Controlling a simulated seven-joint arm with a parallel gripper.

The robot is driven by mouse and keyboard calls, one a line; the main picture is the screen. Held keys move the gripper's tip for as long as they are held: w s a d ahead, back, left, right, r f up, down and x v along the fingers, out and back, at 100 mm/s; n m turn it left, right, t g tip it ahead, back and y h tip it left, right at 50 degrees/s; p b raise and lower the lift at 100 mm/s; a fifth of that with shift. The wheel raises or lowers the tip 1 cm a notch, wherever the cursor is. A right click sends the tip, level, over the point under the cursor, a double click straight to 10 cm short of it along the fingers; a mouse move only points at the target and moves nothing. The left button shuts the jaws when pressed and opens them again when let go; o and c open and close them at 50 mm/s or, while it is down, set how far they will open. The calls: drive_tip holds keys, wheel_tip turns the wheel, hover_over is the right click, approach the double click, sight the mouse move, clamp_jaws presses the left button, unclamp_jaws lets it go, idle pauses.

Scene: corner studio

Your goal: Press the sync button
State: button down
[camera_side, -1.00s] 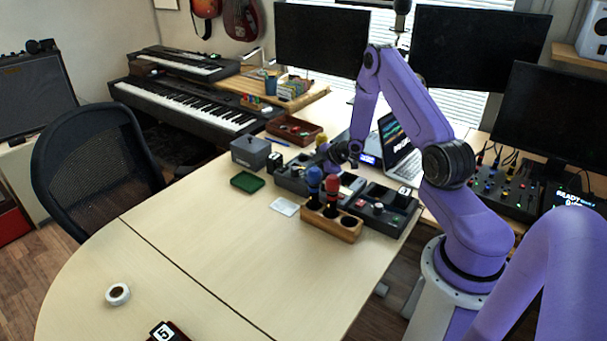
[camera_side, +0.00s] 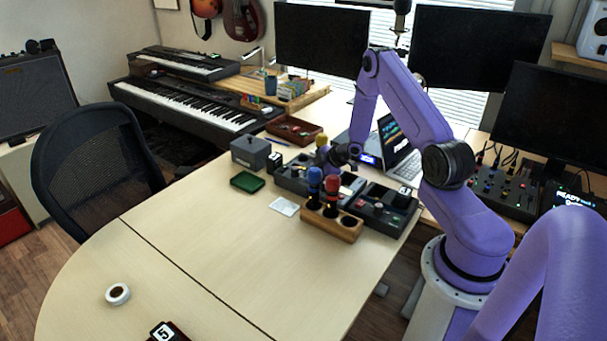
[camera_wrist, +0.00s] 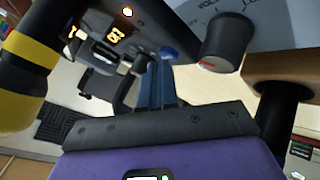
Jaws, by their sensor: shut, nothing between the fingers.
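My gripper (camera_side: 328,166) is low over the dark control units at the back of the desk. In the wrist view its fingers (camera_wrist: 156,80) are together with nothing between them. A dark control unit (camera_side: 384,222) stands at the right of the group, and another (camera_side: 288,181) stands to its left. The wrist view shows a small lit orange-white spot (camera_wrist: 127,12) and a lit amber display (camera_wrist: 114,35) beyond the fingertips. I cannot read a sync label, so I cannot tell which button is sync. I cannot tell whether the fingertips touch anything.
A wooden holder (camera_side: 342,232) with a blue-topped and a red-topped piece stands in front of the units. A large black knob (camera_wrist: 226,42) and a yellow-banded dark object (camera_wrist: 30,50) are close to my gripper. A laptop (camera_side: 402,160) is behind. The front desk is mostly clear.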

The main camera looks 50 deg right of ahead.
idle(0.5)
drive_tip(key=shift+r, duration=0.45)
wheel_tip(320, 180, up, 6)
idle(0.8)
idle(0.4)
